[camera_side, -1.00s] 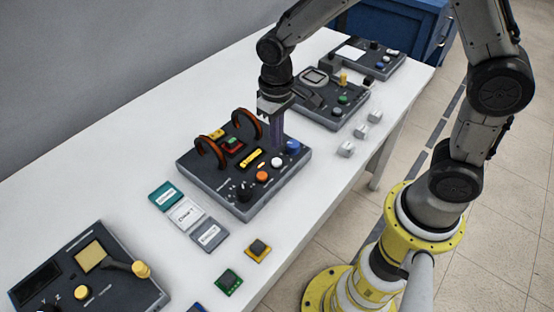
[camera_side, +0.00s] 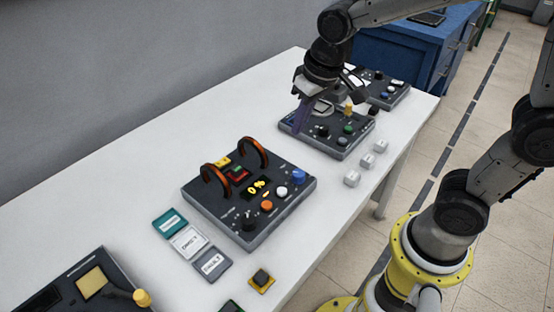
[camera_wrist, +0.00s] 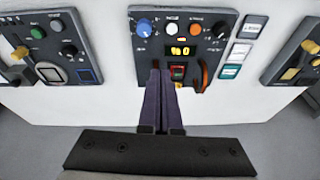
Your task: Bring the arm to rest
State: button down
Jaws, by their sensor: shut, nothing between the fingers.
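My gripper (camera_side: 302,116) is in the air over the white table in the side view, between the coil panel and the panel behind it. Its purple fingers are together with nothing between them, and they point down. In the wrist view the shut fingers (camera_wrist: 159,78) reach toward the near edge of the coil panel (camera_wrist: 143,59). That panel (camera_side: 212,205) carries two orange-brown coils (camera_side: 253,152), a lit yellow display (camera_side: 257,187), a red-and-green switch and several coloured knobs. Part of the panel behind is hidden by my gripper.
The second panel (camera_side: 340,146) stands close to my gripper, with another farther back. Several white cubes (camera_side: 367,160) lie near the right edge. The table's left side (camera_side: 140,165) is clear.

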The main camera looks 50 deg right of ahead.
jog(key=s+d+r+t, duration=0.25)
jog(key=s+r, duration=0.35)
jog(key=s, duration=0.3)
jog(key=s+d+f, duration=0.1)
jog(key=s+f, duration=0.1)
jog(key=s, duration=0.5)
jog(key=shift+s+d+n, duration=0.2)
jog(key=shift+s+n, duration=0.15)
jog(key=shift+n, duration=0.05)
